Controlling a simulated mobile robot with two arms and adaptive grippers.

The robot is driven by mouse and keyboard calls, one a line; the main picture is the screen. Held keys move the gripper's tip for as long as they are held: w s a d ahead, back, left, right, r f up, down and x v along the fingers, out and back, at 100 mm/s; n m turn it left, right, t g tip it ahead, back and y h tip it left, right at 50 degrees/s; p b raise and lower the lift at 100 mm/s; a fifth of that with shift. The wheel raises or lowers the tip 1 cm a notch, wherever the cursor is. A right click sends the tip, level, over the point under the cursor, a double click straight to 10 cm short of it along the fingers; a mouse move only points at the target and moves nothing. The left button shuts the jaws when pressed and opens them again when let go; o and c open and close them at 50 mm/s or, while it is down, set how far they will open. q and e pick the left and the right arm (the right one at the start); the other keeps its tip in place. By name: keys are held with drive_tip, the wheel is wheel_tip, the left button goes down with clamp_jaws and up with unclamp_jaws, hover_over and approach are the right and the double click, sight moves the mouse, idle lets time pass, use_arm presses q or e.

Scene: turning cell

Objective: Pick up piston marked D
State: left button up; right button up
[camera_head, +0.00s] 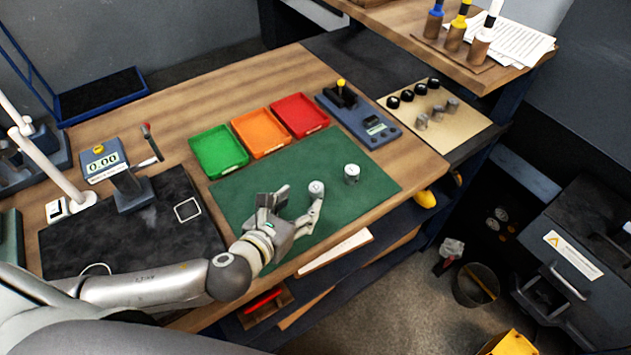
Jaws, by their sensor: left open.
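Two short silvery pistons stand upright on the green mat (376,182). The other piston (351,173) stands a little to the right, clear of the gripper. Their top marks are too small to read, so I cannot tell which is D. My left gripper (298,197) is open over the mat, with nothing seen between its fingers. My right gripper is out of view.
Green (219,151), orange (260,132) and red (299,115) trays sit behind the mat. A blue-grey gauge (372,126) stands right of them. A tan board (465,126) holds several black and metal parts. A height gauge (130,187) stands on the dark plate at left.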

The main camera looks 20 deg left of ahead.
sight(316, 188)
use_arm(q)
drive_tip(key=x, duration=0.3)
drive_tip(key=shift+w+d, duration=0.15)
drive_tip(key=shift+w, duration=0.05)
drive_tip(key=shift+w+f, duration=0.2)
drive_tip(key=shift+w, duration=0.1)
drive_tip(key=shift+w+p, duration=0.2)
drive_tip(key=shift+p, duration=0.1)
drive_tip(key=shift+w+d+f+p, duration=0.2)
drive_tip(key=shift+w+p, duration=0.15)
drive_tip(key=shift+w, duration=0.25)
drive_tip(key=x, duration=0.3)
drive_tip(key=shift+f+p, duration=0.1)
drive_tip(key=shift+p, duration=0.25)
drive_tip(key=shift+w+f, duration=0.15)
drive_tip(key=shift+w, duration=0.1)
drive_tip(key=c, duration=1.2)
drive_tip(key=shift+o, duration=0.2)
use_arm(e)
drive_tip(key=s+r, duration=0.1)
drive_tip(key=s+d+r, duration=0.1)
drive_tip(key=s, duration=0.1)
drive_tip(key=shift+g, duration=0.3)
